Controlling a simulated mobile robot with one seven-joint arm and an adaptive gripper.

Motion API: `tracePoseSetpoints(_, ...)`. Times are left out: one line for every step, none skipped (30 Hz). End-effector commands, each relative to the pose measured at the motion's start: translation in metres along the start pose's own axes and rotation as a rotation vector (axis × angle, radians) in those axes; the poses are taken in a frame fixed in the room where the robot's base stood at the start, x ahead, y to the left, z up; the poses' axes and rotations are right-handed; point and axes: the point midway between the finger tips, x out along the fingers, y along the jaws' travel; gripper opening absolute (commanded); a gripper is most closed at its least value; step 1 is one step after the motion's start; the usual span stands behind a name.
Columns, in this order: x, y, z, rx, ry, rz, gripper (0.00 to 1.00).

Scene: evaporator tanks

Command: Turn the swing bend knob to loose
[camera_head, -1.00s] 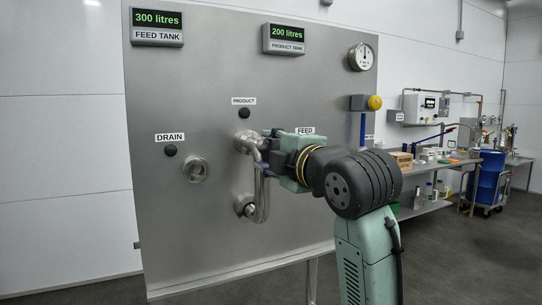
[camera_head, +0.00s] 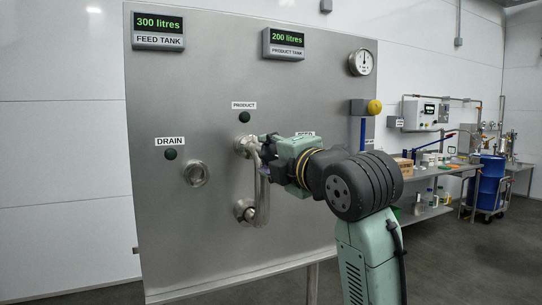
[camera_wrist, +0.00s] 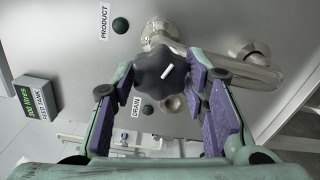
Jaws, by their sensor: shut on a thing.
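The swing bend (camera_head: 262,200) is a steel U-shaped pipe on the front of the panel. It runs from the upper port down to the lower port. Its knob (camera_wrist: 160,72) is black and lobed with a white bar mark, which lies slanted in the wrist view. My gripper (camera_wrist: 163,77) has its purple-padded fingers on both sides of the knob and is shut on it. In the head view my gripper (camera_head: 264,153) is at the upper part of the bend and hides the knob. No loose or tight wording is readable.
The steel panel (camera_head: 210,90) carries a PRODUCT port, a capped DRAIN port (camera_head: 196,173), tank displays and a gauge (camera_head: 361,60). A yellow knob (camera_head: 374,107) is at its right edge. A bench (camera_head: 440,172) and blue drum (camera_head: 487,183) stand far right.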

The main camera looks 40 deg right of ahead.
Motion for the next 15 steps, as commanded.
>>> tracePoseSetpoints(0.0,0.0,-0.0002,0.0,0.0,0.0,0.13)
tracePoseSetpoints(0.0,-0.0001,-0.0002,0.0,0.0,0.0,0.43)
tracePoseSetpoints(0.0,-0.0001,-0.0002,0.0,0.0,0.0,0.45)
tracePoseSetpoints(0.0,-0.0001,-0.0002,0.0,0.0,0.0,0.47)
tracePoseSetpoints(0.0,-0.0001,-0.0002,0.0,0.0,0.0,0.49)
tracePoseSetpoints(0.0,-0.0001,-0.0001,0.001,0.0,0.0,0.52)
tracePoseSetpoints(0.0,-0.0001,-0.0001,0.001,0.0,0.0,0.54)
tracePoseSetpoints(0.0,-0.0001,-0.0001,0.001,0.0,0.0,0.56)
tracePoseSetpoints(0.0,-0.0001,-0.0001,0.001,0.0,0.0,0.59)
tracePoseSetpoints(0.0,-0.0001,-0.0001,0.001,0.0,0.0,0.61)
tracePoseSetpoints(0.0,-0.0001,-0.0001,0.001,0.0,0.0,0.61)
tracePoseSetpoints(0.0,-0.0001,-0.0001,0.001,0.0,0.0,0.61)
tracePoseSetpoints(0.0,-0.0001,-0.0001,0.001,0.0,0.0,0.61)
tracePoseSetpoints(0.0,-0.0001,-0.0001,0.001,0.0,0.0,0.61)
tracePoseSetpoints(0.0,-0.0001,-0.0001,0.001,0.0,0.0,0.61)
